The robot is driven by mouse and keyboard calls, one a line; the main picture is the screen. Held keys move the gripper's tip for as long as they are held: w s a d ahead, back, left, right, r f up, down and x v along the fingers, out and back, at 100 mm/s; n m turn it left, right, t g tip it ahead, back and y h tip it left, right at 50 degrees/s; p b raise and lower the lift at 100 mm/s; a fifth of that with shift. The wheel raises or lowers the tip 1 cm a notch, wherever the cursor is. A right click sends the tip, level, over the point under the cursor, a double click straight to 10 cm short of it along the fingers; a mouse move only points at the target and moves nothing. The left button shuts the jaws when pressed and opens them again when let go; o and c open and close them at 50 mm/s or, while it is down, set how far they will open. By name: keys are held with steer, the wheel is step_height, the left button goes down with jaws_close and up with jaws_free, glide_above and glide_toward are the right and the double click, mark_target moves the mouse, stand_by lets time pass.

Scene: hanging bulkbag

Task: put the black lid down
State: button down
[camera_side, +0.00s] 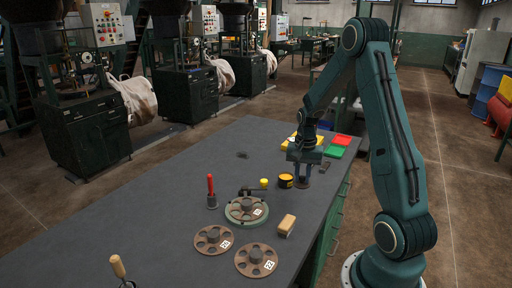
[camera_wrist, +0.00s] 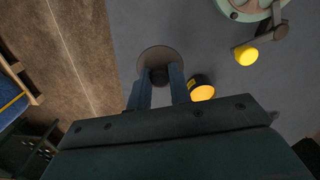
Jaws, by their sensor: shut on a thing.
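My gripper (camera_side: 303,170) is low over the right side of the grey table, fingers pointing down. In the wrist view its two fingers (camera_wrist: 158,84) are closed on the dark knob of a round, flat, dark lid (camera_wrist: 157,57). In the side view the lid (camera_side: 302,184) shows as a small dark disc under the fingers, level and at or just above the table top; I cannot tell whether it touches. A black tin with a yellow label (camera_side: 286,181) stands close beside it; the tin (camera_wrist: 202,88) shows yellow on top in the wrist view.
A round green fixture (camera_side: 246,210) with a yellow-knobbed lever (camera_side: 264,183) stands nearby. Red and green trays (camera_side: 338,146) are behind. The table's left part is mostly clear.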

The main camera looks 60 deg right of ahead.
mark_target(302, 177)
steer(key=shift+f, duration=2.35)
steer(key=shift+f, duration=1.9)
steer(key=shift+f, duration=0.15)
steer(key=c, duration=1.3)
jaws_free()
step_height(302, 177, up, 12)
steer(key=shift+r, duration=0.2)
